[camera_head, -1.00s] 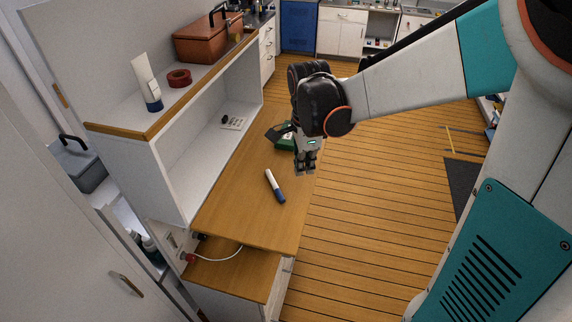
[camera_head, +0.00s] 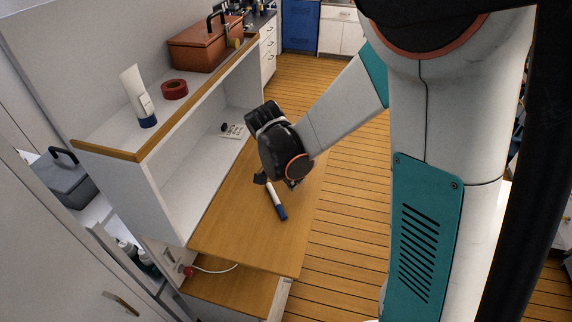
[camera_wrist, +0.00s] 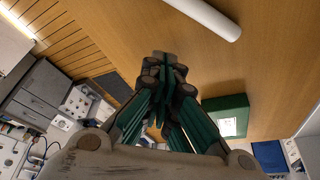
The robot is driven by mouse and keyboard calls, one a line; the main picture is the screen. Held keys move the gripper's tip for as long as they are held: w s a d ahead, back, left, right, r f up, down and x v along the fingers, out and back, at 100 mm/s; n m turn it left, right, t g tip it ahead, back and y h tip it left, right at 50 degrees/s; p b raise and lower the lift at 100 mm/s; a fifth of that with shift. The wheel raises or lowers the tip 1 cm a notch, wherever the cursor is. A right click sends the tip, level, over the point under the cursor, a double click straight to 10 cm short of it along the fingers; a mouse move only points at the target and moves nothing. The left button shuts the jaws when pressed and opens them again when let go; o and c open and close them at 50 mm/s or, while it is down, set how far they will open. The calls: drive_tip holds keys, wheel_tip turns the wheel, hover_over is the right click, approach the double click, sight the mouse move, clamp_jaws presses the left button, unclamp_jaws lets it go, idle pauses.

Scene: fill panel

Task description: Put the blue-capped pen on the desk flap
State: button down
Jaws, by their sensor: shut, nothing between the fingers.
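The white pen with a blue cap (camera_head: 277,203) lies on the wooden desk flap (camera_head: 240,237), blue end toward the front. Its upper part is close to my gripper and partly covered by it. In the wrist view the pen's white body (camera_wrist: 207,17) shows at the top edge, apart from my fingers; its blue cap is out of frame. My gripper (camera_head: 278,183) is just above and behind the pen, partly hidden by my own wrist. In the wrist view my gripper (camera_wrist: 165,66) has its fingertips together, with nothing between them.
A green box (camera_wrist: 228,116) is on the desk near my fingers. A white shelf unit (camera_head: 180,180) borders the flap on the left, with a white tube (camera_head: 138,95), red ring (camera_head: 174,89) and brown toolbox (camera_head: 205,46) on top. A white cable (camera_head: 215,269) lies at the front.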

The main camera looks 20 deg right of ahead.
sight(277, 198)
drive_tip(key=shift+x, duration=0.8)
drive_tip(key=shift+s+a+p, duration=0.3)
drive_tip(key=shift+a, duration=0.6)
drive_tip(key=shift+s+a+p, duration=0.3)
drive_tip(key=shift+a, duration=0.65)
drive_tip(key=shift+s+a, duration=0.1)
drive_tip(key=shift+s+a+b, duration=0.25)
drive_tip(key=shift+a+b, duration=0.1)
drive_tip(key=shift+a, duration=0.4)
drive_tip(key=shift+s+a+b, duration=0.25)
drive_tip(key=shift+a+b, duration=0.1)
drive_tip(key=shift+a, duration=0.45)
drive_tip(key=shift+w+d, duration=0.15)
drive_tip(key=shift+d, duration=0.05)
